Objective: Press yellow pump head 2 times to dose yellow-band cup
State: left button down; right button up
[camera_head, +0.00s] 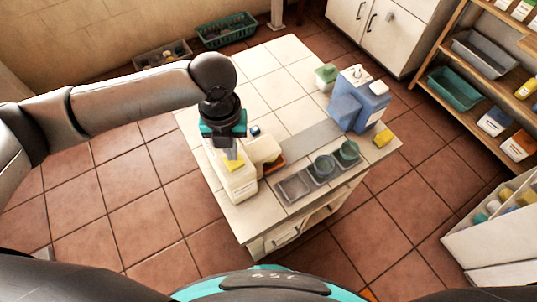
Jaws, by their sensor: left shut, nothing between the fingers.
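A cream dispenser (236,186) stands at the near left of the tiled counter. A yellow pump head (235,164) shows on top of it. My left gripper (231,153) points down right over this pump head. It is shut and empty, and its tips look at or just above the yellow head; I cannot tell if they touch. Two greenish-grey cups, one (321,169) nearer and one (348,153) farther right, stand by the counter's front edge. I cannot make out a yellow band on either. My right gripper is not in view.
Next to the cups is a grey recessed tray (293,187). A blue dispenser (360,103), a yellow sponge (384,137) and a green-topped container (326,78) stand at the right. A dark blue cap (255,130) shows behind my gripper. The counter's back left (270,75) is clear.

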pick_arm(q)
jog(key=shift+f+b, duration=0.45)
jog(key=shift+f, duration=0.65)
jog(key=shift+r, duration=0.1)
jog(key=shift+r+p, duration=1.35)
jog(key=shift+p, duration=0.3)
notch_tip(320, 180, up, 6)
jog(key=p, duration=0.7)
jog(key=shift+d, duration=0.1)
